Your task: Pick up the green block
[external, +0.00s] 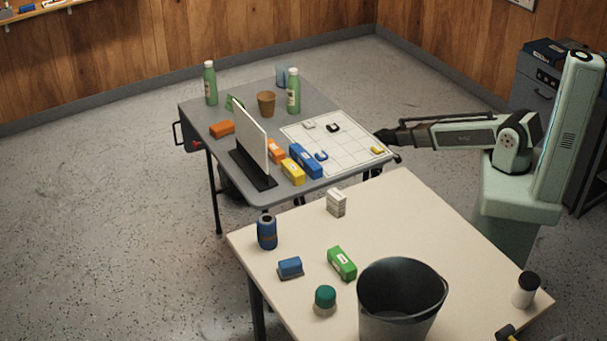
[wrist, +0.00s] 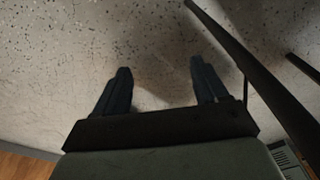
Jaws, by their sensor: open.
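A green block (external: 342,263) with a white label lies on the cream table (external: 420,215), left of a dark bucket. Another green item (external: 229,102) shows partly behind the upright white panel on the grey table; I cannot tell whether it is a block. My gripper (external: 384,137) is by the right edge of the grey table, well away from the green block. In the wrist view my gripper (wrist: 160,68) has its two fingers apart with only floor between them. No green block shows in the wrist view.
The dark bucket (external: 400,300), blue block (external: 290,267), green-topped jar (external: 325,299), blue can (external: 267,232) and white box (external: 336,202) stand around the block. The grey table (external: 205,155) holds bottles, several blocks and the white panel (external: 252,142). The cream table's right middle is clear.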

